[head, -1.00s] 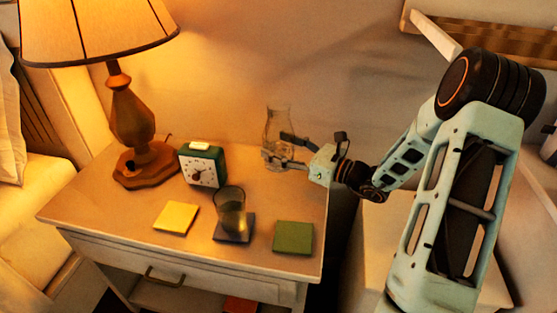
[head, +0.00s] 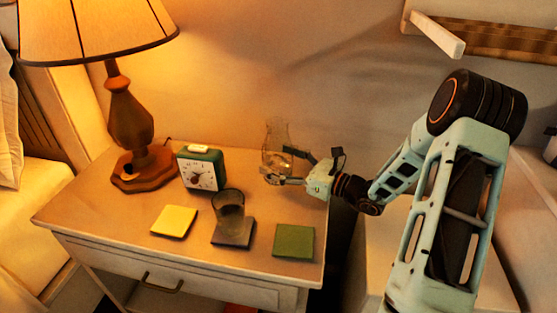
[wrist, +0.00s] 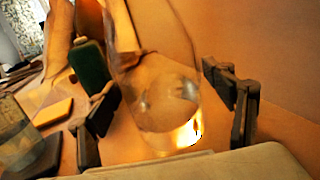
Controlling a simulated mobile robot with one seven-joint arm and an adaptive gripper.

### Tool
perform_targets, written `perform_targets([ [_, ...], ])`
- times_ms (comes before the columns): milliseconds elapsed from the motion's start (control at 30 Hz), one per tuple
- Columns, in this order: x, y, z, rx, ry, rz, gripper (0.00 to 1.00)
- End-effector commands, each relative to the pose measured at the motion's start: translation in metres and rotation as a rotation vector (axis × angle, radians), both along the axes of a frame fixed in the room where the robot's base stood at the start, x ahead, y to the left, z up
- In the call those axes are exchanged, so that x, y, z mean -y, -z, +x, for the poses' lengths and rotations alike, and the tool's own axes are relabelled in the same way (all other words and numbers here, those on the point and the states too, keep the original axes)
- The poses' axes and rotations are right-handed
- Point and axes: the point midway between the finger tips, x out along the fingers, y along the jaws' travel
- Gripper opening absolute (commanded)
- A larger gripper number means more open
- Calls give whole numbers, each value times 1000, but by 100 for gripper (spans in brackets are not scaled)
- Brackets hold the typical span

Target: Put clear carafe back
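The clear carafe (head: 275,144) stands upright at the back right of the nightstand (head: 110,212), close to the wall. My gripper (head: 285,167) reaches in from the right, with one finger behind the carafe and one in front of it. In the wrist view the carafe (wrist: 158,95) is between my two fingers (wrist: 165,125), with a narrow gap showing on each side. The gripper is open around it. The carafe's base is partly hidden by the front finger in the head view.
A glass tumbler (head: 230,208) stands on a dark coaster (head: 233,238). A yellow coaster (head: 174,221) lies left of it and a green one (head: 294,241) right. A green clock (head: 201,168) and a lamp (head: 130,120) stand farther left. The wall is close behind.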

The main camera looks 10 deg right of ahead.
Motion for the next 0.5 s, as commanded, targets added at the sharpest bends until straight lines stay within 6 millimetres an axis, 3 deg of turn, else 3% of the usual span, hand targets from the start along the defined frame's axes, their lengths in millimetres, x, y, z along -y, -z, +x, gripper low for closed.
perform_targets([
  [300,0,-4,0,1,0,-1,76],
  [500,22,-5,-19,-2,5,-1,76],
])
